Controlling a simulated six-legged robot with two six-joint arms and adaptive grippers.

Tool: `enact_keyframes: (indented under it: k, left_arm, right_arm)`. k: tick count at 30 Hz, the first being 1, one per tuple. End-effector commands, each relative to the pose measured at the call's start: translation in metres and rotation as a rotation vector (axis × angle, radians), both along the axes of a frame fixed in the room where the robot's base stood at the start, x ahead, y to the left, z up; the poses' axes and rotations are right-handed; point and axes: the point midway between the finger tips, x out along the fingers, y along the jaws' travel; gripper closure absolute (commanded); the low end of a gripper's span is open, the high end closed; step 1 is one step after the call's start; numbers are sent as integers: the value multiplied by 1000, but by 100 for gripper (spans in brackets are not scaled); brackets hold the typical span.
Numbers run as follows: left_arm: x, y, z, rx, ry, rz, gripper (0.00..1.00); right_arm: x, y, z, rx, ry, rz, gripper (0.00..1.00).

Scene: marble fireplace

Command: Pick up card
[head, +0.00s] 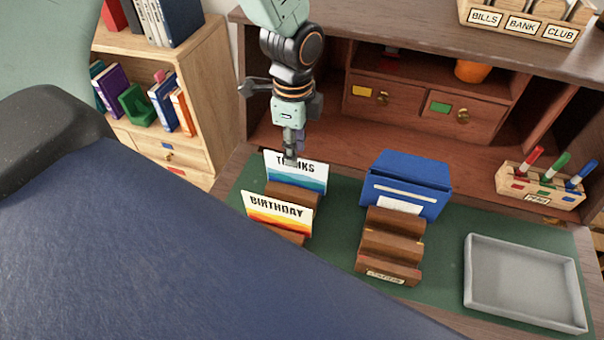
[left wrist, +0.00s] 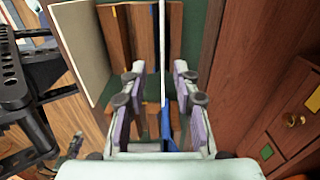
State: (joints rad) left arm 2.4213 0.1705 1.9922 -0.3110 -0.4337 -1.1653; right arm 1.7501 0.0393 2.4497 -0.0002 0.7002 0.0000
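A THANKS card (head: 311,172) with blue and green waves stands upright in a brown wooden holder (head: 296,195) on the desk's green mat. A BIRTHDAY card (head: 280,212) with orange and yellow waves stands in front of it. My left gripper (head: 291,154) points down at the top edge of the THANKS card. In the left wrist view its fingers (left wrist: 158,90) are spread. The THANKS card (left wrist: 163,55) shows edge-on between them, with a gap on each side. My right gripper is not in view.
A blue box (head: 410,180) stands behind an empty stepped wooden rack (head: 390,247). A grey tray (head: 468,280) lies at right, and a pen holder (head: 540,187) stands behind it. Drawers and a shelf (head: 440,35) rise behind the mat. Green mat (head: 345,205) is bare between the holders.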

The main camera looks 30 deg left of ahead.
Motion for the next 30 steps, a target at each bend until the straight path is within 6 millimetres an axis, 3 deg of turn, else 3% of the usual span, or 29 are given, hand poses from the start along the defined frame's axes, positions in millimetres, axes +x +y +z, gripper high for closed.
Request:
enact_keyframes:
  k: [8,22,30]
  left_arm:
    - [-6,1,-16,-1,4,0,70]
    - [-3,2,-75,1,2,0,70]
    - [-1,2,-82,0,0,0,70]
  right_arm:
    - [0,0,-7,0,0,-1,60]
    - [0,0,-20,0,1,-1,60]
    - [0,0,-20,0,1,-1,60]
